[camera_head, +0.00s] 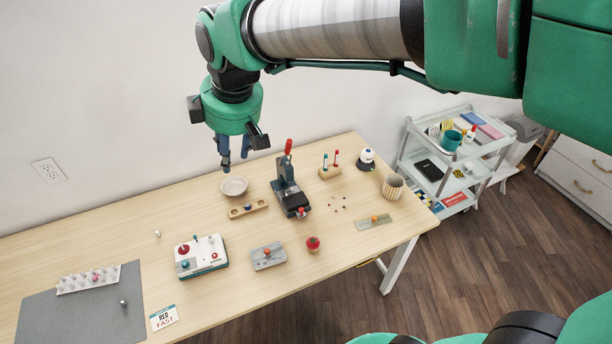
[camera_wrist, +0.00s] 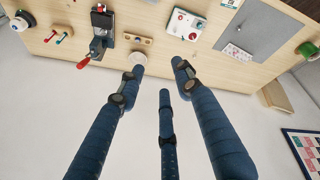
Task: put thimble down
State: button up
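My gripper (camera_head: 233,162) hangs above the back of the table, over a small pale round dish (camera_head: 234,186). In the wrist view its three blue fingers (camera_wrist: 160,75) are spread apart, with nothing visible between them. I cannot identify the thimble for certain. A small grey piece (camera_head: 124,301) on the grey mat (camera_head: 60,318) at the table's left end may be it, but it is too small to tell. Another tiny whitish piece (camera_head: 157,233) stands on the bare wood behind the white button box (camera_head: 201,256).
A dark press with a red handle (camera_head: 290,190) stands right of the dish. A wooden block (camera_head: 248,210), a grey block (camera_head: 268,256), a red pincushion-like item (camera_head: 313,244) and a ribbed cup (camera_head: 392,186) surround it. A pegged strip (camera_head: 90,279) lies at the mat. Bare wood shows at the left back.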

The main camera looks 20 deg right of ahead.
jog(key=s+d+f+m+t, duration=0.1)
jog(key=s+d+m, duration=0.4)
jog(key=s, duration=0.5)
jog(key=s+d+f+m+h, duration=0.1)
jog(key=s+d+m, duration=0.5)
jog(key=s, duration=0.4)
jog(key=shift+d+f+m+t, duration=0.3)
jog(key=shift+d+f+t, duration=0.1)
jog(key=shift+d, duration=0.3)
